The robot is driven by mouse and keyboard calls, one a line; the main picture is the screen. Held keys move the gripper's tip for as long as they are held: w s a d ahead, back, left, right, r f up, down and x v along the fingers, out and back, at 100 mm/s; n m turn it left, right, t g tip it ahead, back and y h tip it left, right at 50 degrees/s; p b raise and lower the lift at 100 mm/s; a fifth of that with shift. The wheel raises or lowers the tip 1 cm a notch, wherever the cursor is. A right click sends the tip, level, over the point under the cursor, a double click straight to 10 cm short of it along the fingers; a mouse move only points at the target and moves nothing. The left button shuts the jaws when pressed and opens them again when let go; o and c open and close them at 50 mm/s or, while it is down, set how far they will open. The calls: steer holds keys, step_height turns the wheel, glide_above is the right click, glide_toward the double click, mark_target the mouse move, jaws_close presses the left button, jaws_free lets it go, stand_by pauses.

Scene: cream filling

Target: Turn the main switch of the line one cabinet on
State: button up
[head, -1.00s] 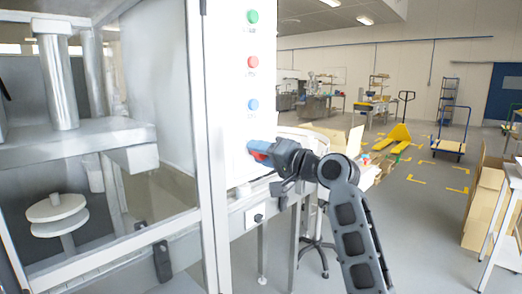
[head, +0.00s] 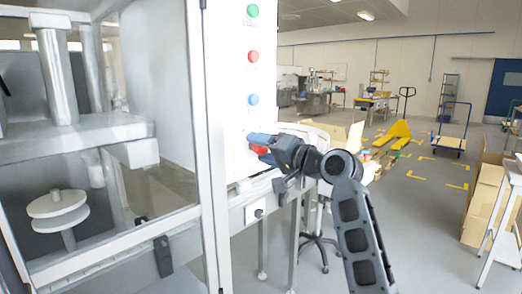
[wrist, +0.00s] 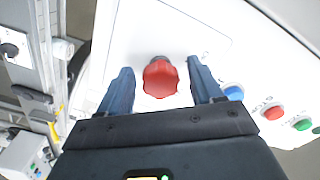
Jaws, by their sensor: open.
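The main switch is a red lobed knob (wrist: 160,78) on the white panel of the cabinet (head: 231,110). In the wrist view it sits between my two blue fingers, with a gap visible on each side. In the head view the red knob (head: 259,149) shows just below my fingers and is partly hidden by them. My gripper (head: 262,142) is open at the panel; in the wrist view its fingers (wrist: 158,82) point toward the panel on either side of the knob. The knob's pointer and any on/off marks are not readable.
Blue (head: 253,99), red (head: 253,56) and green (head: 252,10) buttons stand in a column above the knob. A glazed machine frame (head: 208,150) is at the left. A cardboard box (head: 350,135) and a yellow pallet truck (head: 398,130) stand behind; open floor lies right.

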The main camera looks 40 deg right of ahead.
steer(key=s+b, duration=0.1)
steer(key=s, duration=0.6)
steer(key=shift+d+f, duration=0.1)
steer(key=shift+f, duration=0.05)
stand_by(0.3)
